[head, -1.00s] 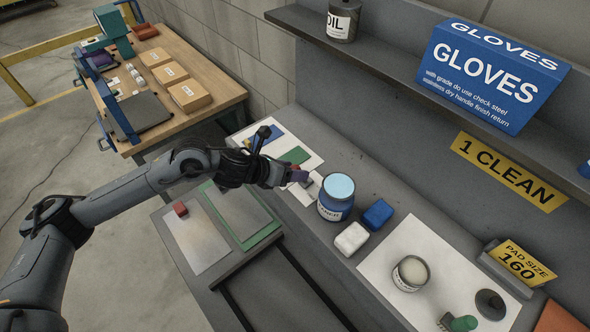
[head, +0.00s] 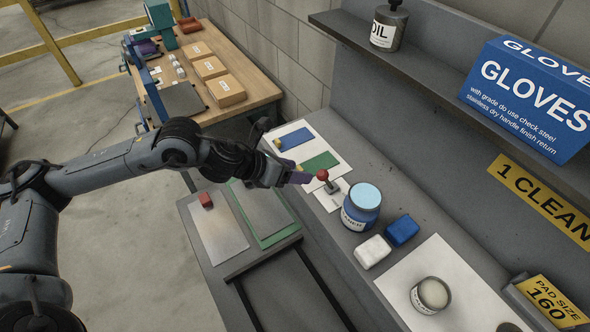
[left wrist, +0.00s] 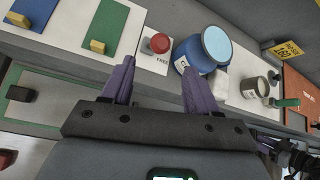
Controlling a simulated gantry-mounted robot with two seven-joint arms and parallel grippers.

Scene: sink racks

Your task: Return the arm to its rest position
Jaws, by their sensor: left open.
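My left gripper (head: 298,178) reaches in from the left over the grey bench. Its purple fingers show apart and empty in the left wrist view (left wrist: 158,78). A red knob (head: 322,175) on a small grey base stands on a white card just past the fingertips. The knob also shows in the left wrist view (left wrist: 159,42), beyond and between the fingers and apart from them, by the printed word "FREE".
A blue jar (head: 361,207) stands right of the knob, with a white block (head: 373,252) and a blue block (head: 402,230) beside it. A red block (head: 206,201) sits on a grey plate at left. A shelf (head: 430,65) with a gloves box (head: 525,100) overhangs the back.

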